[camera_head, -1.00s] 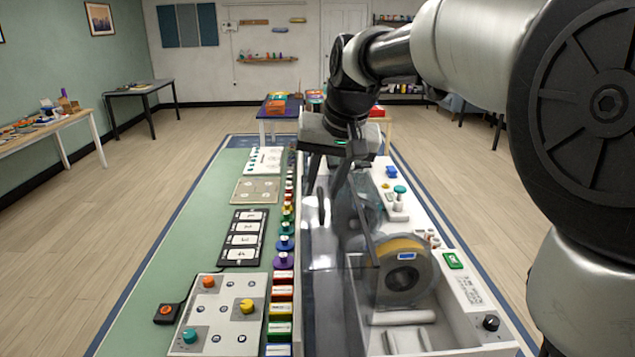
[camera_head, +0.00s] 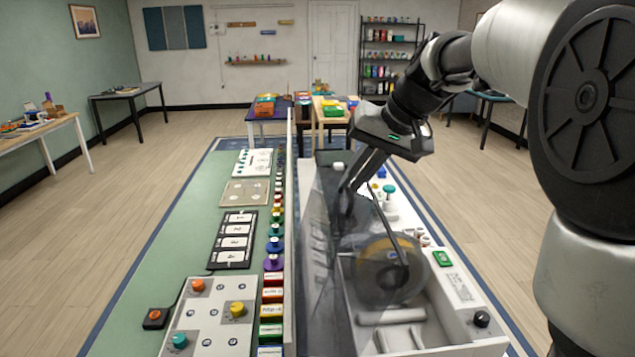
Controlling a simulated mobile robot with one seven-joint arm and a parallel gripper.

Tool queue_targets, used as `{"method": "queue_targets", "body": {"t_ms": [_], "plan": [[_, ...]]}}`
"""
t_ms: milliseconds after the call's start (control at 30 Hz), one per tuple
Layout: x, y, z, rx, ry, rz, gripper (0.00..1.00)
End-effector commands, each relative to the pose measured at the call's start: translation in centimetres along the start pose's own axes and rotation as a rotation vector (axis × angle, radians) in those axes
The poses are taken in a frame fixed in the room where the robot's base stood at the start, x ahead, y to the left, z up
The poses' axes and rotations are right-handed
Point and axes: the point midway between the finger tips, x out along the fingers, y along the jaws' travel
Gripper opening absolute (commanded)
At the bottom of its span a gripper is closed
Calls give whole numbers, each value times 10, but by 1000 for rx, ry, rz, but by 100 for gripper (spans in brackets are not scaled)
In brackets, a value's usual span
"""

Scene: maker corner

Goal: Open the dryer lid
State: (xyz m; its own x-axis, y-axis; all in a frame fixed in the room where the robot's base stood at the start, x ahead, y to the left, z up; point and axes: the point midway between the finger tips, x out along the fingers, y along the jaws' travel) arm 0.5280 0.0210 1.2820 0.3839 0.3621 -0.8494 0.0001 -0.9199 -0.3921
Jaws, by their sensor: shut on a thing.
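The dryer is a long white box (camera_head: 459,332) on the right of the work surface. Its clear, smoky lid (camera_head: 322,265) stands raised and tilted, with its lower side along the box's left. A spool with a yellow band (camera_head: 385,283) sits inside and shows partly through the lid. My gripper (camera_head: 350,200) reaches down from the right with its fingers at the lid's far part. It is shut on the lid, though the exact contact is hard to see through the clear panel.
A row of coloured knobs and blocks (camera_head: 272,282) runs beside the dryer. Tables (camera_head: 263,118) stand beyond, with open floor on both sides.

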Motion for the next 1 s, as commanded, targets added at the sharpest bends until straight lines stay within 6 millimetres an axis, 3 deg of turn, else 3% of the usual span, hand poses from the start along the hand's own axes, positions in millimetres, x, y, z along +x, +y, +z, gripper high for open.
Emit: {"method": "queue_targets", "body": {"t_ms": [133, 467, 500, 600, 1000], "plan": [[-5, 19, -2, 2, -4, 1, 0], [-6, 22, -2, -1, -6, 2, 0], [-6, 21, -2, -1, -6, 2, 16], [-6, 21, -2, -1, -5, 2, 28], [-16, 20, -4, -1, 1, 3, 28]]}}
